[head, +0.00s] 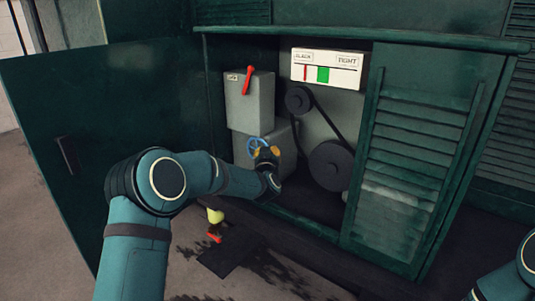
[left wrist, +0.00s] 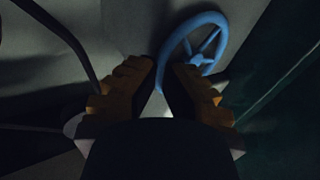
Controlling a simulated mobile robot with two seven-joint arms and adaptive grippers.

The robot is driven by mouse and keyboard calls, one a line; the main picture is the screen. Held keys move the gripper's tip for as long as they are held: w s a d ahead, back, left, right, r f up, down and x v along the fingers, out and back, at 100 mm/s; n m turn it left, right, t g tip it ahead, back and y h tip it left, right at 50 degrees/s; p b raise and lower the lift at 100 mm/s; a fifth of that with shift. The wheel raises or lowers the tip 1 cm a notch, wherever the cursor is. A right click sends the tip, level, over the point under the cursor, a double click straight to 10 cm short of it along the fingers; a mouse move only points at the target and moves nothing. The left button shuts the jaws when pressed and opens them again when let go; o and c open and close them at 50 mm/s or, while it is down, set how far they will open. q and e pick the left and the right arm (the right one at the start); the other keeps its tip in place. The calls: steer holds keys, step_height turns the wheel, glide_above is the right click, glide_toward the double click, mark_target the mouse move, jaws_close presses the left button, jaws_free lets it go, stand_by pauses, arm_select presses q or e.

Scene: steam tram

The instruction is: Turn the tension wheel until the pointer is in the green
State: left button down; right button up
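The blue tension wheel (head: 253,146) is on the front of a grey box inside the open cabinet. It also shows in the left wrist view (left wrist: 211,62). My left gripper (head: 264,152) is at the wheel's right side. In the left wrist view its two fingers (left wrist: 161,72) stand apart, with the wheel's rim running at the gap between the tips; I cannot tell whether they touch it. The white gauge (head: 344,72) is marked slack at left and tight at right. Its thin red pointer (head: 305,73) stands left of the green band (head: 323,75). My right gripper is out of view.
A red lever (head: 248,81) is on the upper grey box. Two dark pulleys (head: 331,166) with a belt are right of the wheel. A louvred green door (head: 413,165) is at right, and an open door (head: 105,120) at left. A yellow and red object (head: 215,218) is below the cabinet.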

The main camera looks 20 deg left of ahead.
arm_select(q)
steer(key=shift+f+m+t+b, duration=0.35)
steer(key=shift+m+t+b, duration=0.2)
steer(key=shift+m, duration=0.35)
steer(key=shift+f+m+t+b, duration=0.35)
steer(key=shift+m+t+b, duration=0.15)
steer(key=shift+m, duration=0.4)
steer(key=shift+f+m+t+b, duration=0.35)
steer(key=shift+m+t+b, duration=0.2)
steer(key=shift+m, duration=0.35)
steer(key=shift+h, duration=0.3)
steer(key=c, duration=1.1)
jaws_free()
steer(key=shift+w+f, duration=0.1)
steer(key=shift+o, duration=0.2)
steer(key=v, duration=1.2)
steer(key=shift+a, duration=0.1)
